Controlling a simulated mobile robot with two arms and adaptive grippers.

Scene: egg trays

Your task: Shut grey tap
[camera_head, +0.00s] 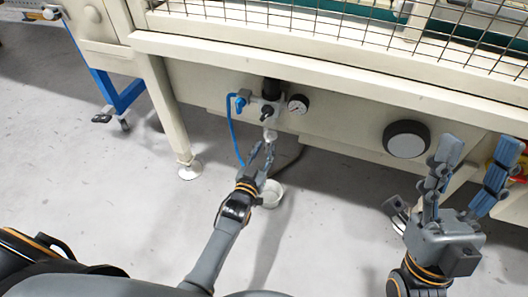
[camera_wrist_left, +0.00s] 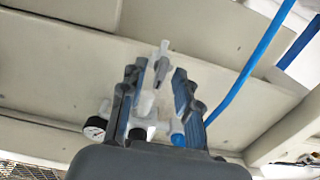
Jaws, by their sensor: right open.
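A small grey tap (camera_wrist_left: 161,70) with a white fitting shows in the left wrist view, between the fingers of my left gripper (camera_wrist_left: 160,74). The fingers are apart, with visible gaps on both sides of the tap. In the head view, my left gripper (camera_head: 264,151) is just below the pale bowl (camera_head: 270,135) of the air unit under the machine's edge. The fingers mostly hide the tap there. My right gripper (camera_head: 476,150) is open and empty at the right, away from the air unit.
The air unit carries a blue tap (camera_head: 240,104), a black knob (camera_head: 266,113) and a pressure gauge (camera_head: 297,104). A blue hose (camera_head: 232,140) hangs at its left. A white cup (camera_head: 271,196) stands below. The machine edge overhangs.

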